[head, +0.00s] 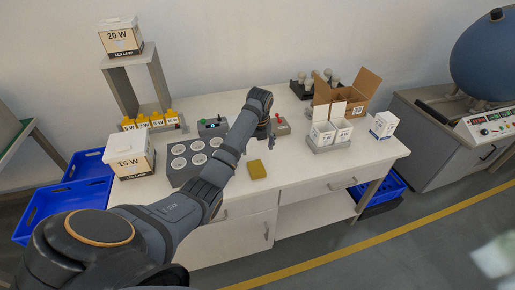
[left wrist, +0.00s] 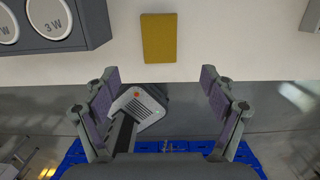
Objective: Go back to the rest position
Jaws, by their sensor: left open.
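My left arm reaches from the lower left over the white workbench (head: 310,168). My left gripper (head: 268,135) is at its far end, above the middle of the bench and small in the head view. In the left wrist view its two fingers stand wide apart (left wrist: 160,85), with nothing between them but background. A yellow pad (head: 257,169) lies on the bench near the front edge, apart from the gripper. It also shows beyond the fingers in the left wrist view (left wrist: 158,38). My right gripper is not in view.
A grey block with round sockets (head: 178,177) is left of the pad, partly behind my arm. A 15 W box (head: 133,160) stands at the left. The front right bench is clear.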

